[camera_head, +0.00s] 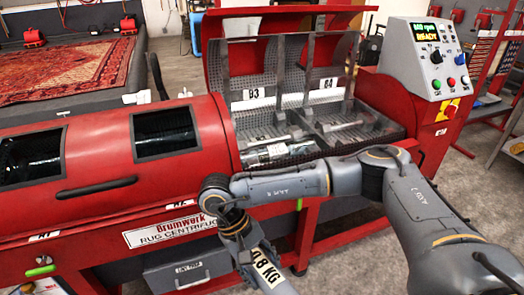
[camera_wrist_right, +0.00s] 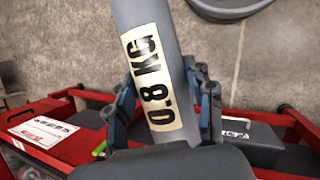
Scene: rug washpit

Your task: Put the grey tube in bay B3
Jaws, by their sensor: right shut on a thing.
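The grey tube (camera_head: 277,287) has a pale label reading 0.8 KG. My right gripper (camera_head: 236,228) is shut on it in front of the red machine, and the tube slants down to the right. In the right wrist view the tube (camera_wrist_right: 147,18) runs between the two fingers (camera_wrist_right: 163,100), one on each side. Bay B3 (camera_head: 252,95) is in the opened mesh drum, left of bay B4 (camera_head: 327,84). A clear or silvery cylinder with a label (camera_head: 276,152) lies at the front of B3. My left gripper is out of view.
The red centrifuge (camera_head: 100,180) has a closed cover section on the left. A raised red lid (camera_head: 285,24) stands behind the bays. A control box (camera_head: 425,60) stands at right. A light bar (camera_head: 343,126) lies across B4. Grey floor is clear in front.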

